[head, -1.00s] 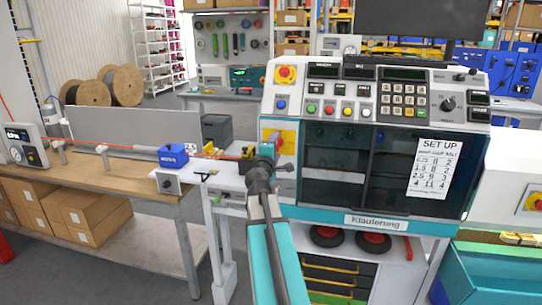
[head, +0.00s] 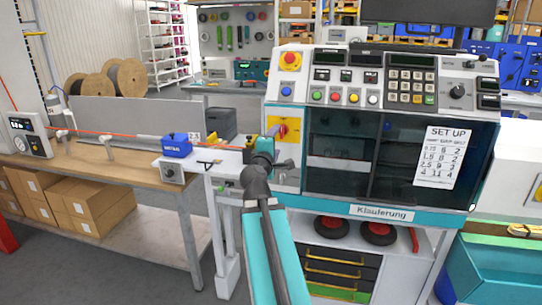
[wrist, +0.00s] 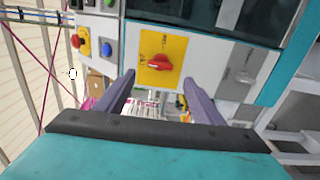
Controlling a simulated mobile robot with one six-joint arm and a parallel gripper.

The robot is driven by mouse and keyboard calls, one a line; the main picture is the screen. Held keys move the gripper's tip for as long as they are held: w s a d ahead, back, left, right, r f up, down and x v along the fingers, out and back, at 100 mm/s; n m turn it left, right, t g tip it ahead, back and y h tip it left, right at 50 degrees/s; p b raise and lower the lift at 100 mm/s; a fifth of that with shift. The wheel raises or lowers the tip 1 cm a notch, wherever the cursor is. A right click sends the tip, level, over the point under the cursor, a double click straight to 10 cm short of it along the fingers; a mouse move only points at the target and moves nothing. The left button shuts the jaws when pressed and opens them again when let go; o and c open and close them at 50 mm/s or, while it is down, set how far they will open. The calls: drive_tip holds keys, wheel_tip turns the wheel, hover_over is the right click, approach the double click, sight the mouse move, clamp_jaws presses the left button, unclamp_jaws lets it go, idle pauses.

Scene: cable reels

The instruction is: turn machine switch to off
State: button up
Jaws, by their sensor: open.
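The machine switch is a red rotary knob (wrist: 159,63) on a yellow plate (wrist: 177,45) on the machine's white front. In the wrist view its handle lies roughly sideways, and the plate lettering is too small to read. In the head view the yellow plate (head: 291,128) is partly covered by my arm. My gripper (wrist: 158,84) is open and empty. Its two purple fingers reach toward the panel on either side of the knob's line, with the knob ahead and apart from them. The fingers are largely hidden in the head view.
A red emergency button (head: 290,60) on yellow sits above the switch, with a blue button (head: 286,91) below it. A grey panel handle (wrist: 244,76) stands right of the switch. A workbench (head: 130,165) with a blue cable device (head: 176,145) is at left.

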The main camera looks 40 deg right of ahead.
drive_tip(key=shift+s+a+f+b, duration=0.15)
drive_tip(key=shift+s+a+b, duration=0.2)
drive_tip(key=shift+b, duration=0.55)
drive_tip(key=b+v, duration=0.2)
drive_tip(key=b, duration=0.5)
drive_tip(key=shift+a+b, duration=0.3)
drive_tip(key=b+v, duration=0.2)
drive_tip(key=b, duration=0.1)
drive_tip(key=shift+s+a, duration=0.3)
